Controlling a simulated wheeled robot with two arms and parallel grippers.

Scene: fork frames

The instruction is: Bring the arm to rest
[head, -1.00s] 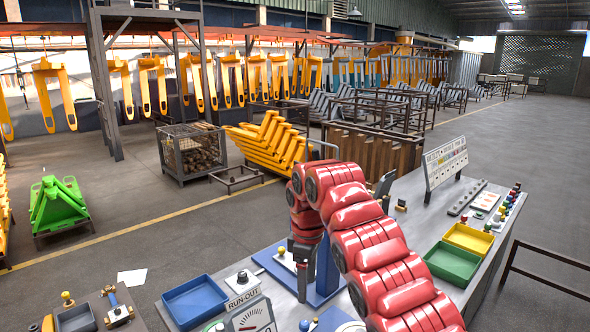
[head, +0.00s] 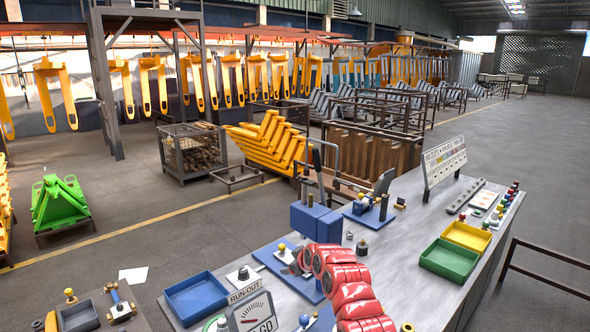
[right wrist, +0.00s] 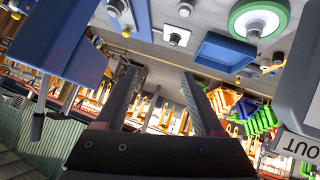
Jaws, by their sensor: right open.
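My red right arm comes up from the bottom of the head view and bends low over the grey workbench (head: 407,262). My right gripper (right wrist: 162,73) shows in the right wrist view with its two dark fingers apart and nothing between them. In the head view the gripper is small and mostly hidden by the red arm links, close to a blue base plate (head: 272,258). My left gripper is in neither view.
A blue tray (head: 166,305), a run-out gauge (head: 255,318), a blue fixture with an upright lever (head: 310,217), and green (head: 428,263) and yellow (head: 450,237) trays crowd the bench. A sign board (head: 430,185) stands at its back.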

